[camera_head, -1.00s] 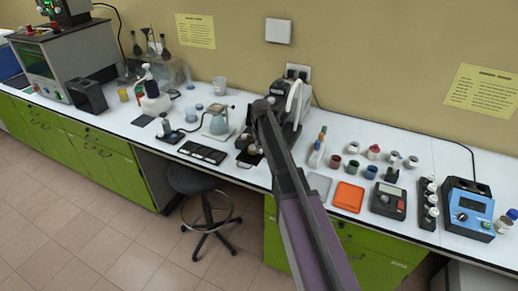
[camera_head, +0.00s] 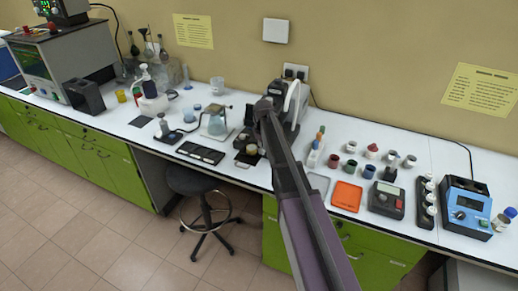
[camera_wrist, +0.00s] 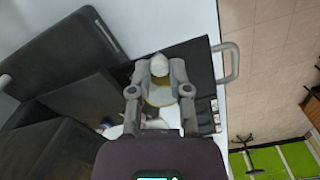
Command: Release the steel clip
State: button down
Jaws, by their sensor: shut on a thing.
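My gripper (camera_wrist: 159,72) shows in the wrist view, with one grey finger on each side of a small pale grey, rounded thing (camera_wrist: 160,64) with a yellowish lower part. The fingers are shut on it. I take it for the steel clip, but its shape is not clear. Behind it lies a dark plate (camera_wrist: 203,68) with a grey handle (camera_wrist: 232,62) over the bench edge. In the head view my arm hides much of this spot, and a small cream-topped thing (camera_head: 251,149) shows just left of the arm, above a dark base.
A dark machine with a white disc (camera_head: 292,103) stands behind my arm. An orange mat (camera_head: 346,196), several small jars and a meter (camera_head: 386,200) are to the right. A stool (camera_head: 190,181) stands in front.

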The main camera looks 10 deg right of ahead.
jog(key=d+n, duration=0.1)
jog(key=n, duration=0.2)
jog(key=d+n, duration=0.1)
jog(key=n, duration=0.2)
jog(key=d+n, duration=0.1)
jog(key=n, duration=0.1)
jog(key=shift+w+n, duration=0.3)
jog(key=shift+n, duration=0.1)
jog(key=c, duration=0.6)
grip_release()
jog(key=shift+o, duration=0.2)
